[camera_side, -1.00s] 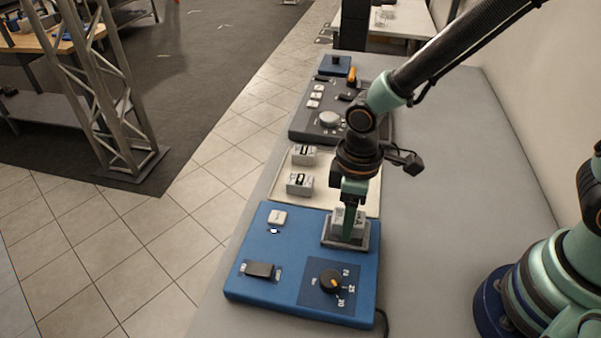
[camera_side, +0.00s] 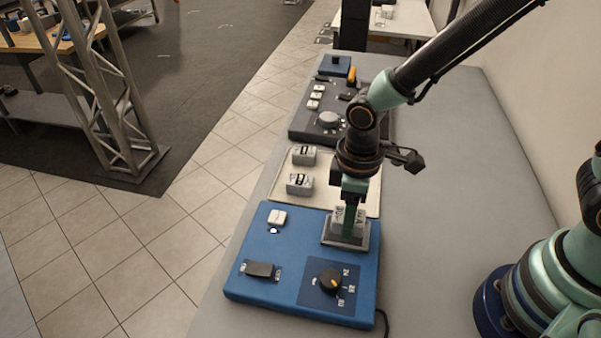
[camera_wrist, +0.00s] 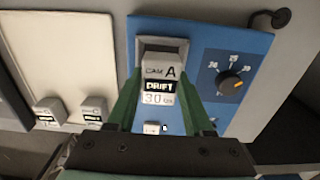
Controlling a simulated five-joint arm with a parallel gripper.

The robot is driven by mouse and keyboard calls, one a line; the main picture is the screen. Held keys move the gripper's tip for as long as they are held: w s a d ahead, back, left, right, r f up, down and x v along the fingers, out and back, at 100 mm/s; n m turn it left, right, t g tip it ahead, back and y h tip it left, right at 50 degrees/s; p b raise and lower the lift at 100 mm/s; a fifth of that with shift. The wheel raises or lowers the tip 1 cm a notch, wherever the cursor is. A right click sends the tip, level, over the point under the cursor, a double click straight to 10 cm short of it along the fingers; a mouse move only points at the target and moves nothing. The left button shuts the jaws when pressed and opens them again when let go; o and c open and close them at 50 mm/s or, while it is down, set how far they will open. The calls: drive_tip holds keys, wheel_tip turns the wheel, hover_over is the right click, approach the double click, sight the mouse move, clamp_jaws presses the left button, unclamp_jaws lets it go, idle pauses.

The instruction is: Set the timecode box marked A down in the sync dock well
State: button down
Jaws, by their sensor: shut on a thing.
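The timecode box marked A (camera_wrist: 157,72) is a light grey block with a dark display reading DRIFT. It also shows in the side view (camera_side: 358,220). My gripper (camera_side: 348,228) is shut on it, with a green finger on each side in the wrist view (camera_wrist: 158,95). The sync dock well (camera_side: 341,245) is a grey-rimmed recess at the back right of the blue dock (camera_side: 255,240). The box stands over or in the well, within its rim as seen from the side. Its underside is hidden, so I cannot tell whether it touches the well floor.
A cream tray (camera_side: 331,200) behind the dock holds two similar boxes (camera_side: 304,155) (camera_side: 299,184). The dock carries a black dial (camera_side: 331,281), a dark switch (camera_side: 260,269) and a white button (camera_side: 277,217). A dark control panel (camera_side: 302,125) lies farther back. The table right of the dock is clear.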

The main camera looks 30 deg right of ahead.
drive_tip(key=shift+f, duration=0.75)
drive_tip(key=c, duration=0.6)
unclamp_jaws()
drive_tip(key=shift+r, duration=5.5)
drive_tip(key=d+r+m+t, duration=0.2)
drive_tip(key=d+r+m, duration=0.1)
drive_tip(key=d, duration=0.2)
drive_tip(key=d+r+m+t, duration=0.1)
drive_tip(key=d+r+m, duration=0.2)
drive_tip(key=d, duration=0.3)
drive_tip(key=s+d+r+m+t, duration=0.1)
drive_tip(key=d+r+m+t, duration=0.1)
drive_tip(key=d, duration=0.3)
drive_tip(key=shift+s+d+r+m+t, duration=0.15)
drive_tip(key=shift+r+m+t, duration=0.15)
drive_tip(key=shift+r+m, duration=0.35)
